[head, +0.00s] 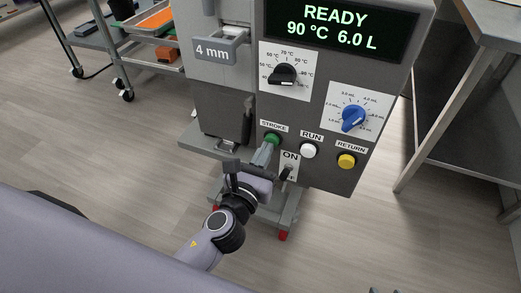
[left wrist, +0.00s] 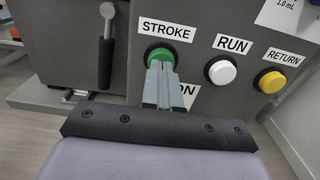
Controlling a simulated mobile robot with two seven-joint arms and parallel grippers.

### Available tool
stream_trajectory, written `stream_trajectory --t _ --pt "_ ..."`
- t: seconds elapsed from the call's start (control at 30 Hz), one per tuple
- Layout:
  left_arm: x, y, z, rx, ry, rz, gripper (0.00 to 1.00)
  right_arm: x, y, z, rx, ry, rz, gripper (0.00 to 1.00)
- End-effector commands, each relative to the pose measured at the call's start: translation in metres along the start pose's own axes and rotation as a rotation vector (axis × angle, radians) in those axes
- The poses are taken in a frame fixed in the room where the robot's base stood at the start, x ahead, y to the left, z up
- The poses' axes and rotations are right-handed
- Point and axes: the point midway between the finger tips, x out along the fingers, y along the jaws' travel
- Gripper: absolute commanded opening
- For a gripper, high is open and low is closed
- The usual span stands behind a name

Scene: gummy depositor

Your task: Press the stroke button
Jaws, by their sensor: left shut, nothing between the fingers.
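The green stroke button (head: 272,138) sits under the STROKE label on the machine's grey front panel. In the left wrist view the button (left wrist: 160,54) shows just beyond my fingertips, its lower part hidden by them. My left gripper (head: 267,148) is shut and empty, its tips at the button's lower edge in the picture. It also shows in the left wrist view (left wrist: 160,68). I cannot tell whether the tips touch the button. The display (head: 341,29) reads READY, 90 °C, 6.0 L.
A white RUN button (head: 309,150) and a yellow RETURN button (head: 346,161) sit to the right. The ON switch (head: 287,173) is just below, close to my gripper. A black dial (head: 283,76) and a blue dial (head: 353,118) are above. A steel table (head: 497,22) stands at right.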

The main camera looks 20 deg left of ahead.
Motion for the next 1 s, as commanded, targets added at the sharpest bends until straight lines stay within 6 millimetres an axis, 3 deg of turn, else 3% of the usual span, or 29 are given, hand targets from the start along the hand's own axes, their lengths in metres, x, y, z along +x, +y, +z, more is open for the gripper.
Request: stream_trajectory --t 0.6,1.0 --pt "-0.002 -0.004 0.0 0.0 0.0 0.001 0.0 0.001 0.0 0.001 0.0 0.0 0.0 0.45" --pt "0.019 -0.004 0.001 0.0 -0.003 0.002 0.0 -0.003 0.0 -0.004 0.0 -0.001 0.0 0.45"
